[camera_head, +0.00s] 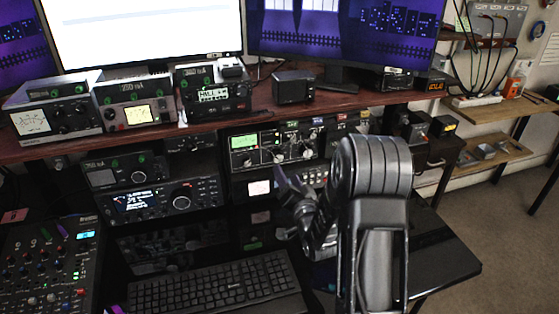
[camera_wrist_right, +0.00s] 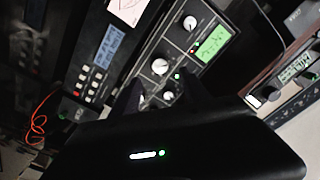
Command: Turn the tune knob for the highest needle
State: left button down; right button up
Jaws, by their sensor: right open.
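A tuner panel (camera_head: 275,145) with a green display (camera_head: 243,141) and several pale knobs sits under the red-brown shelf. Its labels are too small to read, so I cannot tell which knob is the tune knob. In the right wrist view the panel shows a green display (camera_wrist_right: 213,43), an upper knob (camera_wrist_right: 190,22), a middle knob (camera_wrist_right: 160,66) and a lower knob (camera_wrist_right: 168,96). A white meter (camera_wrist_right: 128,10) is partly cut off at the top; its needle cannot be read. My right gripper (camera_head: 292,195) is open in front of the panel, apart from the knobs. My left gripper is out of view.
A radio (camera_head: 160,200) with a lit screen stands left of the panel. A keyboard (camera_head: 215,285) and a mixer (camera_head: 45,265) lie on the black desk below. Several meters and boxes line the shelf (camera_head: 350,102). An orange cable (camera_wrist_right: 42,118) hangs in the right wrist view.

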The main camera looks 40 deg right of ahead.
aim_at(278, 160)
jog(key=shift+w, duration=0.1)
jog(key=p+x, duration=0.2)
jog(key=x, duration=0.5)
jog(key=shift+w+d, duration=0.15)
jog(key=shift+w, duration=0.15)
grip_shut()
dwell(0.5)
